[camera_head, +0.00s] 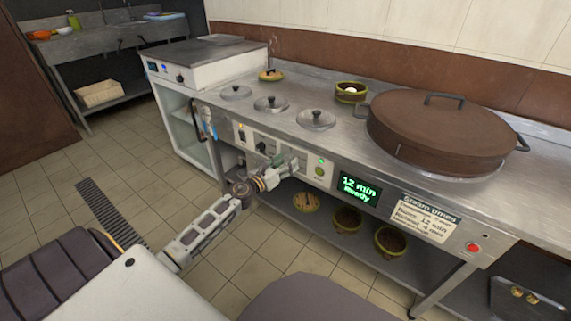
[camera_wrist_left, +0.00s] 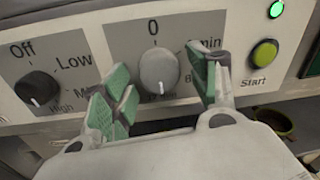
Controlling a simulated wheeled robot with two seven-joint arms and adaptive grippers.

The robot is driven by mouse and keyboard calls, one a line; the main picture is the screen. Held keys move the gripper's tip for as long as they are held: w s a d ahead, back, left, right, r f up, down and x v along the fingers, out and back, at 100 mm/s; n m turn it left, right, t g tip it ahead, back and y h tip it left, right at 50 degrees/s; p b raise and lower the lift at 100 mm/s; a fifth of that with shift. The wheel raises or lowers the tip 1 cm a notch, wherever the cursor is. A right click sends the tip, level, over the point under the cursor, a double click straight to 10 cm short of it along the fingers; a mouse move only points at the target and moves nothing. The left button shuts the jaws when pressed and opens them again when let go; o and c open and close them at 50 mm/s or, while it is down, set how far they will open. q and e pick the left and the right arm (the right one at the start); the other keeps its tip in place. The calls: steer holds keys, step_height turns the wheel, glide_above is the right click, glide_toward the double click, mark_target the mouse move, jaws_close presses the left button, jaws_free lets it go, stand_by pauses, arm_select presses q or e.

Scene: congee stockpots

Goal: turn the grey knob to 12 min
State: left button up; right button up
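The grey knob (camera_wrist_left: 158,70) is on the front panel, below a 0 mark; its white pointer line is at the bottom of the knob, pointing down. My left gripper (camera_wrist_left: 158,86) is open, with green-padded fingers to the left and right of the knob, and a gap shows on both sides. In the head view my left gripper (camera_head: 283,172) is at the panel and covers the knob. The display (camera_head: 358,188) reads "12 min Ready". My right gripper is not in view.
A black Off/Low/High knob (camera_wrist_left: 38,88) is left of the grey one. A green Start button (camera_wrist_left: 263,52) is to the right, under a lit green lamp (camera_wrist_left: 276,9). A large brown lidded pot (camera_head: 437,130) stands on the counter. A timing sign (camera_head: 424,217) and red button (camera_head: 473,248) are further right.

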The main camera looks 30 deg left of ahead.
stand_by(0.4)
arm_select(q)
steer(key=s+a, duration=0.1)
steer(key=s, duration=1)
steer(key=shift+s+a, duration=0.4)
stand_by(1.0)
